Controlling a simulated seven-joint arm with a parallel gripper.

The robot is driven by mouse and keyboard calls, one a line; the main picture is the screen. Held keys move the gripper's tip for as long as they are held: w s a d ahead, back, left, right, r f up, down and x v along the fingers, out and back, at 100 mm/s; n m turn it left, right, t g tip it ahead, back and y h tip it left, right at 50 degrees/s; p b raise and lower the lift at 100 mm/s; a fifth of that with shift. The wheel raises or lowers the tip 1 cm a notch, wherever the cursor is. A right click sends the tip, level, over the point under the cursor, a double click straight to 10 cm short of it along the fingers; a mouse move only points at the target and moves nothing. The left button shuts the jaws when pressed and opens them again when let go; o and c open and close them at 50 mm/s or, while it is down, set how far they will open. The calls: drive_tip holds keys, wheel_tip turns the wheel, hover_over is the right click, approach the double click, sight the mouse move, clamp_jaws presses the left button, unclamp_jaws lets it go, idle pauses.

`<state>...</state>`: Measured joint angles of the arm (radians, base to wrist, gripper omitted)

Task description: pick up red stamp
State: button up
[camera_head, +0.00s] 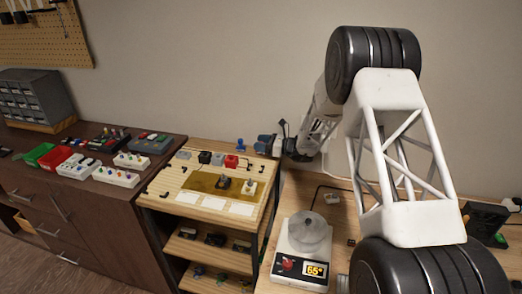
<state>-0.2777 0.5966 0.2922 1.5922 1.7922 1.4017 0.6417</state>
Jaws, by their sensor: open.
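A small red block (231,161), which looks like the red stamp, sits near the back edge of the light wooden workboard (179,184). It stands at the right end of a short row, beside a grey block (217,159) and a black block (205,157). My gripper (291,151) is small and dark at the far end of my arm, to the right of the red block and apart from it. It looks empty. My large white arm link stands in front of part of the arm, and the fingertips are hard to make out.
A blue knobbed piece (240,145) stands behind. A heating device (302,252) reading 65° is at the front right. A dark cabinet (60,185) with pedals and bins stands left.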

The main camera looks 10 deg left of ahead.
drive_tip(key=shift+c, duration=0.2)
drive_tip(key=c, duration=0.9)
drive_tip(key=shift+c, duration=0.2)
drive_tip(key=shift+s+r, duration=0.1)
drive_tip(key=shift+r, duration=0.05)
drive_tip(key=shift+s+r, duration=0.3)
drive_tip(key=shift+r, duration=0.2)
wheel_tip(320, 180, up, 6)
drive_tip(key=shift+f, duration=0.1)
drive_tip(key=s, duration=1.9)
drive_tip(key=shift+s, duration=0.1)
